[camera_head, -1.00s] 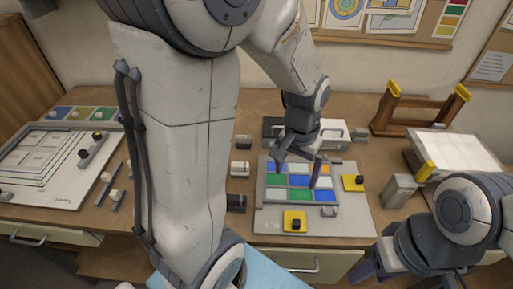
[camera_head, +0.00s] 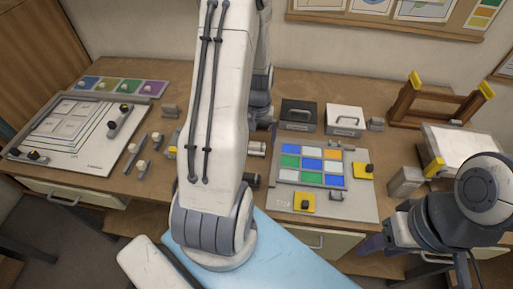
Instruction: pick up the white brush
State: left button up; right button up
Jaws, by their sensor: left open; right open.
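I cannot identify the white brush with certainty. A pale cylindrical piece (camera_head: 257,148) lies on the table just right of my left arm, its left end hidden by the arm. A dark cylindrical piece (camera_head: 252,180) lies in front of it, also partly hidden. My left gripper (camera_head: 265,126) is mostly hidden behind its own arm, over the table behind the pale piece; it is open, and I see nothing held. My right gripper (camera_head: 374,245) is open at the table's front right, partly hidden by its wrist, apart from these pieces.
The tile panel (camera_head: 368,208) with blue, green, white and orange squares lies right of the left arm. Black (camera_head: 298,115) and white (camera_head: 345,120) boxes stand behind it. A wooden frame (camera_head: 440,107) stands back right. Small white-knobbed pieces (camera_head: 142,166) lie left.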

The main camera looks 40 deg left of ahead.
aim_at(257, 144)
pick_arm(q)
jog(key=f, duration=0.1)
jog(key=f+p, duration=0.1)
jog(key=f, duration=0.1)
jog(key=shift+s+a+f, duration=0.1)
jog(key=shift+a+f, duration=0.05)
jog(key=shift+a, duration=0.05)
jog(key=shift+f, duration=0.55)
jog(key=c, duration=1.4)
jog(key=shift+o, duration=0.2)
jog(key=shift+r, duration=0.15)
jog(key=shift+r, duration=0.5)
notch_tip(257, 144, up, 3)
jog(key=shift+f+b, duration=0.2)
jog(key=shift+b, duration=0.45)
jog(key=w+d+r+b, duration=0.2)
jog(key=w+d+r, duration=0.2)
jog(key=d+r, duration=0.3)
jog(key=d, duration=0.4)
jog(key=shift+w+b, duration=0.15)
jog(key=shift+b, duration=0.15)
jog(key=shift+a+r, duration=0.1)
